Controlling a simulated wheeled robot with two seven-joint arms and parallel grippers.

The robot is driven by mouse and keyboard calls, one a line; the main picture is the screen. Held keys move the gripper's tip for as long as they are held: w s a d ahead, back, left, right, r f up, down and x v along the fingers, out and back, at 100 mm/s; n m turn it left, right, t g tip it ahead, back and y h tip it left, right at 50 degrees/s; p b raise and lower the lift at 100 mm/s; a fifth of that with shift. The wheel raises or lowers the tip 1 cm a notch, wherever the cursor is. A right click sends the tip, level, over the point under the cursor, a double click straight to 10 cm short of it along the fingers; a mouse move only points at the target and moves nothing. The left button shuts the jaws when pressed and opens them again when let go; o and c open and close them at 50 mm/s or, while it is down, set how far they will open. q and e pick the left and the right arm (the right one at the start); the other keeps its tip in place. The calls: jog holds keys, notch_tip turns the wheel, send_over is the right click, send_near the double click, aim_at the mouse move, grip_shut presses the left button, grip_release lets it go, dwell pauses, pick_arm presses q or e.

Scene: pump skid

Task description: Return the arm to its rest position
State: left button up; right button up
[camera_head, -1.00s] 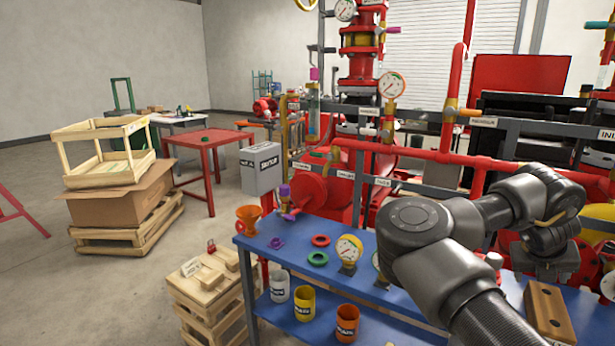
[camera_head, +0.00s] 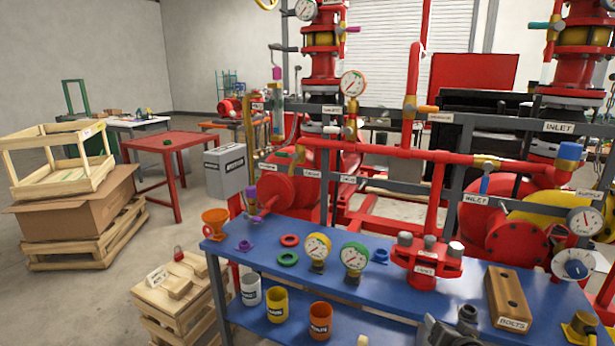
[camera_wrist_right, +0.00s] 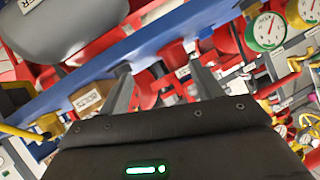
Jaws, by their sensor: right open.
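My right gripper (camera_wrist_right: 162,82) shows in the right wrist view with its two dark fingers spread apart and nothing between them. In the head view, only a dark grey part of my right arm (camera_head: 450,330) shows low at the bottom edge, in front of the blue bench (camera_head: 388,292). My left arm and gripper are not in view.
On the bench stand a yellow gauge (camera_head: 317,247), a green gauge (camera_head: 354,258), a red flanged fitting (camera_head: 427,262) and a wooden bolt block (camera_head: 508,298). Cups stand on the lower shelf. Red pump piping (camera_head: 430,155) rises behind.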

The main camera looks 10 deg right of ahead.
jog(key=s+a+f+n+g+y, duration=0.2)
jog(key=s+a+f+n+g, duration=0.1)
jog(key=s+a+f, duration=0.4)
jog(key=s+a+f+n+g+y, duration=0.15)
jog(key=s+a+f+n, duration=0.3)
jog(key=s, duration=0.45)
jog(key=s+a+f+n+g+y, duration=0.2)
jog(key=s+a+f+n+g, duration=0.15)
jog(key=s+a+f, duration=0.35)
jog(key=s+d+f+g, duration=0.1)
jog(key=s+f, duration=0.2)
jog(key=f, duration=2.3)
jog(key=s+d+f+g, duration=0.1)
jog(key=s+d+f, duration=0.1)
jog(key=s+f, duration=1.1)
jog(key=shift+s+d+f+g+h, duration=0.3)
jog(key=shift+s+d+f+h, duration=0.1)
jog(key=shift+s, duration=0.9)
